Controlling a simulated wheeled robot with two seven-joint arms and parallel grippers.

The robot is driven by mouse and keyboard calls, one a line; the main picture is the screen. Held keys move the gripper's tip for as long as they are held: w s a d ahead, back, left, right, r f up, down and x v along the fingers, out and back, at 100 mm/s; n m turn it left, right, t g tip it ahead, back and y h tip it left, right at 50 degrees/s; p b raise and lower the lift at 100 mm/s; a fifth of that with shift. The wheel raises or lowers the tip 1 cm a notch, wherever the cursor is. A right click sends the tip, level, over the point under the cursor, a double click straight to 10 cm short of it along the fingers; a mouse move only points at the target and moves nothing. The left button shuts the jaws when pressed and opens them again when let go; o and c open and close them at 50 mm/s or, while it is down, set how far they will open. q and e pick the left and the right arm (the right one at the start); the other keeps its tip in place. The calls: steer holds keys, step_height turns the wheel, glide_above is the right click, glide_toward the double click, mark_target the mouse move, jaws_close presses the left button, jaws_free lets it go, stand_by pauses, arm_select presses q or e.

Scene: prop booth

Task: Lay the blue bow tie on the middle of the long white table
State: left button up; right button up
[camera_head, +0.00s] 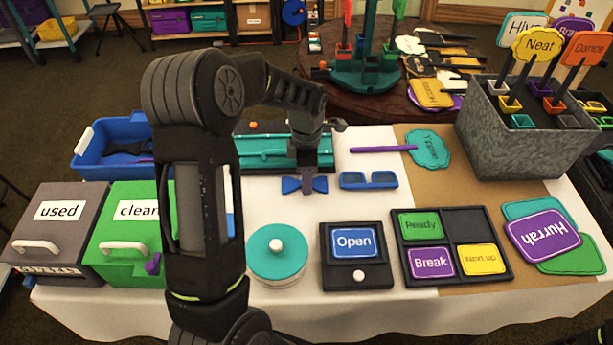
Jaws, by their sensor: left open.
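My left gripper (306,176) points down at the bow tie's middle, with the bow's two wings showing on either side. The gripper is open. Its fingers hide the knot, and I cannot tell whether they touch it.
The teal case (262,152) is behind. A teal-lidded round jar (277,255) and the "Open" sign box (354,250) stand in front. Bare white table lies between these.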

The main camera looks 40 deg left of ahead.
arm_select(q)
step_height(320, 180, up, 12)
stand_by(0.4)
stand_by(0.5)
